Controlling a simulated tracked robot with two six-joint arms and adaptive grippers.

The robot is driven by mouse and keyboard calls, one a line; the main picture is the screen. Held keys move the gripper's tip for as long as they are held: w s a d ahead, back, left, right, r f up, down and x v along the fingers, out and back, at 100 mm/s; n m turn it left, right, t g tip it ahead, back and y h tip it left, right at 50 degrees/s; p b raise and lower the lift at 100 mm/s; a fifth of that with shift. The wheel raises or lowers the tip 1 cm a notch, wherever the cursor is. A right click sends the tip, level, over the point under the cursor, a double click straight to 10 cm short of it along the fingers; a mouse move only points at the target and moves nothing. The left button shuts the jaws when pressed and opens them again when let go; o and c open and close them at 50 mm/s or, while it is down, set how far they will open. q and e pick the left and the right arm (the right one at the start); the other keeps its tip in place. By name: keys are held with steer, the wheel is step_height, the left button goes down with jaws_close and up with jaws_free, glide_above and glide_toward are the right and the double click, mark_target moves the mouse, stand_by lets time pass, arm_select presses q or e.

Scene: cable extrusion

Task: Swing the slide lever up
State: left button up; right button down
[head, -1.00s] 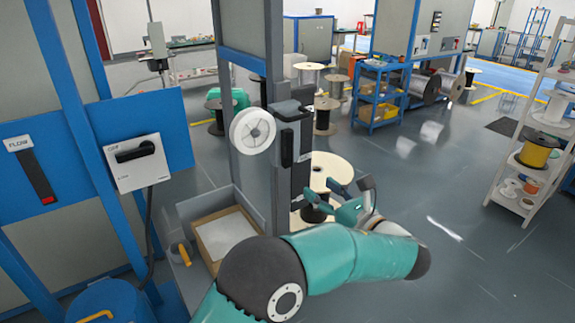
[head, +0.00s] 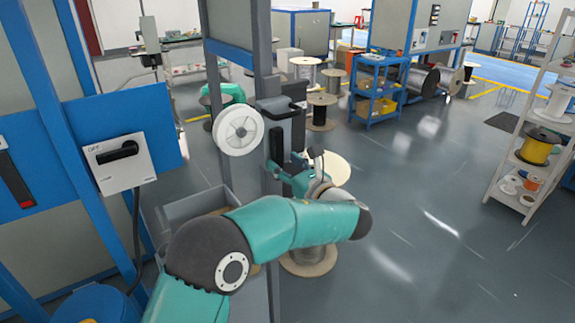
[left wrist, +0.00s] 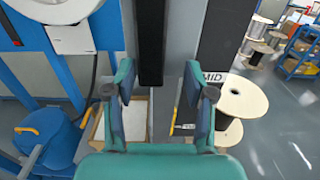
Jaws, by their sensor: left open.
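The slide lever (head: 276,146) is a black upright bar on the grey post beside the white reel. In the left wrist view the black bar (left wrist: 151,42) hangs down, with its lower end between my fingertips. My left gripper (head: 287,174) is open at the bar's lower end, in front of the post. In the left wrist view the two teal fingers (left wrist: 159,80) stand either side of the bar, apart from each other. I cannot tell whether they touch it. A "MID" label (left wrist: 213,77) shows on the dark panel right of it. My right gripper is out of view.
A white reel (head: 238,129) sits on the post, left of the bar. An OFF switch box (head: 119,160) is on the blue frame at left. An open bin (head: 195,205) stands below. Wooden spools (head: 310,262) stand behind my arm.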

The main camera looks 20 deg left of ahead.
arm_select(q)
steer(key=shift+s+a, duration=0.2)
steer(key=shift+a, duration=0.15)
steer(key=shift+c, duration=0.3)
steer(key=shift+a, duration=0.1)
jaws_close()
